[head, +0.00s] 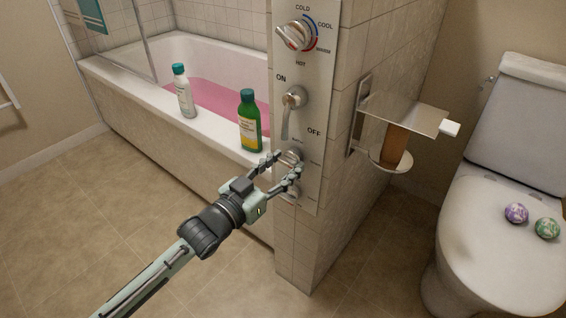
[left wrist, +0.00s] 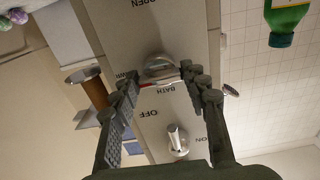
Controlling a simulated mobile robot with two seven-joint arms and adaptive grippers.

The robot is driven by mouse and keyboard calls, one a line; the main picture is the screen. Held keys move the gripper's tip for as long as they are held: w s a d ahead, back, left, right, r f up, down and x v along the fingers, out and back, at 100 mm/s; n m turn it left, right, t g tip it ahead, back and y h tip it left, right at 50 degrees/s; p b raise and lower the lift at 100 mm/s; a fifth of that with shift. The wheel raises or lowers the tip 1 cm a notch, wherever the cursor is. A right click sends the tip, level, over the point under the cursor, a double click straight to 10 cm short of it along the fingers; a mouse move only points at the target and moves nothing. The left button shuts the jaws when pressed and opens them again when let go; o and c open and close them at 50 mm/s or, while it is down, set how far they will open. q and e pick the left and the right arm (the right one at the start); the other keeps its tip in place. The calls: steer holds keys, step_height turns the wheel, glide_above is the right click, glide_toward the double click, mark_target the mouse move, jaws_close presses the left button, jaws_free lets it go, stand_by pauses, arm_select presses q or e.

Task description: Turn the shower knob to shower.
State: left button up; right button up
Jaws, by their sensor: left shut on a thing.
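The shower knob (head: 291,156) is a round metal knob low on the silver control panel (head: 318,70), partly hidden by my fingers in the head view. In the left wrist view, which is turned over, the shower knob (left wrist: 160,66) shows at the fingertips, with the word BATH beside it. My left gripper (head: 287,164) reaches the panel from the lower left and is shut on the shower knob. In the wrist view its fingers (left wrist: 162,84) lie on either side of the knob. My right gripper is not in view.
Above the knob are the ON/OFF lever (head: 290,112) and the temperature knob (head: 294,36). A green bottle (head: 249,122) and a white bottle (head: 184,92) stand on the tub rim close by. A paper holder (head: 405,112) juts out right of the panel. The floor at left is clear.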

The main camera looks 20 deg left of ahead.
arm_select(q)
steer(key=o, duration=1.2)
steer(key=shift+c, duration=0.2)
steer(key=v, duration=1.2)
steer(key=s+a+f+n+g+y+p, duration=0.1)
steer(key=a+f+g+y, duration=0.2)
steer(key=f, duration=0.5)
steer(key=s+a+f+n+g+y+p, duration=0.1)
steer(key=s+a+f+g+y, duration=0.2)
steer(key=f, duration=0.4)
steer(key=s+f+g+y+p, duration=0.1)
steer(key=s+f+g, duration=0.6)
steer(key=s+f, duration=0.2)
steer(key=shift+s+n+g+y, duration=0.25)
steer(key=shift+n+g+y, duration=0.05)
steer(key=shift+g, duration=0.1)
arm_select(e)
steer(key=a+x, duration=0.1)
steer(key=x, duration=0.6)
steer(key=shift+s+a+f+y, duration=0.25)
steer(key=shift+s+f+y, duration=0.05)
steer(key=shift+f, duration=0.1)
